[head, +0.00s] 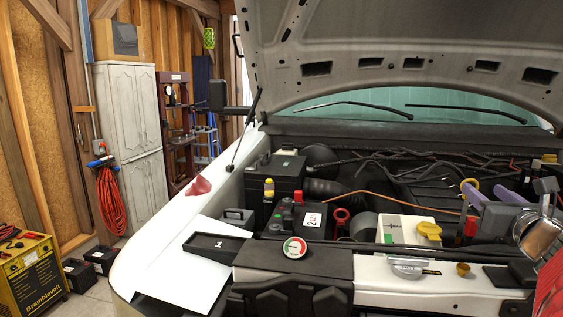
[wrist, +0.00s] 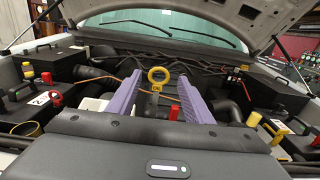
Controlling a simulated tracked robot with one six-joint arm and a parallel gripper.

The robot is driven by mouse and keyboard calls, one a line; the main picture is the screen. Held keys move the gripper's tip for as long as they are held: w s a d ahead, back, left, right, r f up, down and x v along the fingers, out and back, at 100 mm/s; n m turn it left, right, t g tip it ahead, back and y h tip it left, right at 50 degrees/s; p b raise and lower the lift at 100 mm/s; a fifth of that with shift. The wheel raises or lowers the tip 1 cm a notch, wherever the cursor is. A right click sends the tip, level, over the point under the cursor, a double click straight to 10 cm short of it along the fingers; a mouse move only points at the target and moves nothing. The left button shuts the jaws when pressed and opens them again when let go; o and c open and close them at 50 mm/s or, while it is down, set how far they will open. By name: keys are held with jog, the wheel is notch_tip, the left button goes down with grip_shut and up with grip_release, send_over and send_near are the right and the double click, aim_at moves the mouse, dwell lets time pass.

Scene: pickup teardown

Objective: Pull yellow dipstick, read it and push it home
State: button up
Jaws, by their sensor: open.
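The yellow dipstick shows as a yellow ring handle (wrist: 158,68) in the middle of the wrist view, with a small yellow tab below it. In the head view the ring (head: 469,184) is just left of my purple fingers. My gripper (wrist: 160,82) is open, with one purple finger on each side of the ring in the wrist view. The ring appears to be ahead of or between the fingertips; I cannot tell the exact depth, and no contact is visible. In the head view my gripper (head: 488,193) points into the engine bay from the right. The dipstick's shaft is hidden.
A red ring handle (head: 341,215) stands beside the battery labelled 2 (head: 312,218). Dark hoses and an orange cable (head: 380,201) cross the bay. The raised hood (head: 400,60) hangs above.

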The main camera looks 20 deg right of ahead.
jog(key=x, duration=1.2)
jog(key=shift+w, duration=0.1)
jog(key=shift+c, duration=0.5)
grip_shut()
